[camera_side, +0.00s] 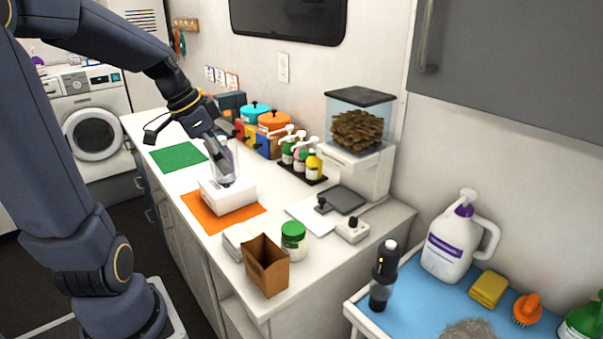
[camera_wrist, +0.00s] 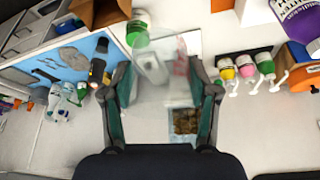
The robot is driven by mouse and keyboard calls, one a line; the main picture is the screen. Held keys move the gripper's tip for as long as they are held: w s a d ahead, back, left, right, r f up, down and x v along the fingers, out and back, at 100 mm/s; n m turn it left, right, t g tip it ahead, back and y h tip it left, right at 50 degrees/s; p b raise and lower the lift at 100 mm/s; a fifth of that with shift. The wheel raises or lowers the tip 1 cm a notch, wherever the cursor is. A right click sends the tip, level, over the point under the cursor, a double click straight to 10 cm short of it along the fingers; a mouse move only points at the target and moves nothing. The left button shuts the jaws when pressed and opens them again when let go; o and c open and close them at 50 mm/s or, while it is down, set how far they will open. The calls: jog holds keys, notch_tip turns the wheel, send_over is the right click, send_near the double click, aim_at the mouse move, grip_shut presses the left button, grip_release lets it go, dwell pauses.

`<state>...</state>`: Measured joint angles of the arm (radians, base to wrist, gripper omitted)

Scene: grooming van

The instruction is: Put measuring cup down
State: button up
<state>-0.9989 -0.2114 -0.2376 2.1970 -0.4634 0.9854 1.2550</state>
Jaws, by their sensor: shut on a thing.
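In the wrist view my gripper (camera_wrist: 165,82) is shut on a clear, see-through measuring cup (camera_wrist: 180,68) with faint reddish marks, held between the two fingers. In the side view my gripper (camera_side: 226,180) points down at a white box (camera_side: 232,198) on the orange mat (camera_side: 252,211). The cup is hard to make out there, and I cannot tell whether it touches anything. A green mat (camera_side: 180,157) lies bare farther back on the white counter.
A purple-labelled bottle (camera_side: 233,150) stands close behind my gripper. Several pump bottles (camera_side: 301,160) stand on a dark tray near the wall. A green-lidded jar (camera_side: 293,238) and an open brown box (camera_side: 266,268) stand toward the near end. The counter beside the green mat looks clear.

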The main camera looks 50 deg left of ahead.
notch_tip(320, 180, down, 9)
jog(key=w+a+f, duration=0.1)
jog(key=w+f, duration=0.2)
jog(key=w, duration=0.1)
jog(key=w+a+f, duration=0.2)
jog(key=w+f, duration=0.1)
jog(key=w, duration=0.1)
jog(key=w+a+f, duration=0.2)
jog(key=w+f, duration=0.2)
jog(key=w, duration=0.1)
jog(key=shift+w+f, duration=0.1)
jog(key=shift+f, duration=1.6)
jog(key=shift+f, duration=0.2)
jog(key=o, duration=1)
